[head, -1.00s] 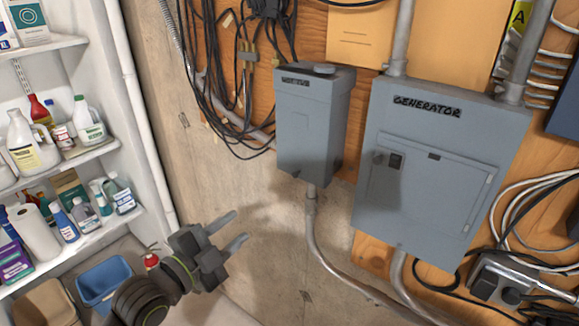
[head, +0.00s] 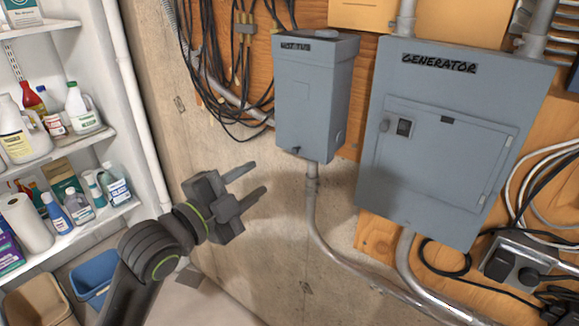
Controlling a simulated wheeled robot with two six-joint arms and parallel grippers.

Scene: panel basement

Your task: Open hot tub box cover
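The hot tub box (head: 305,105) is a small grey electrical box on the wall with a dark label near its top; the label is hard to read. Its front cover looks shut. My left gripper (head: 262,181) is below and to the left of the box, apart from it. Its two fingers are spread with a gap between them, empty, pointing right toward the wall. My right gripper is not in view.
A larger grey box marked GENERATOR (head: 445,135) hangs to the right. Black cables (head: 235,70) hang left of the small box. A conduit (head: 320,215) runs down below it. White shelves (head: 75,140) with bottles stand at the left.

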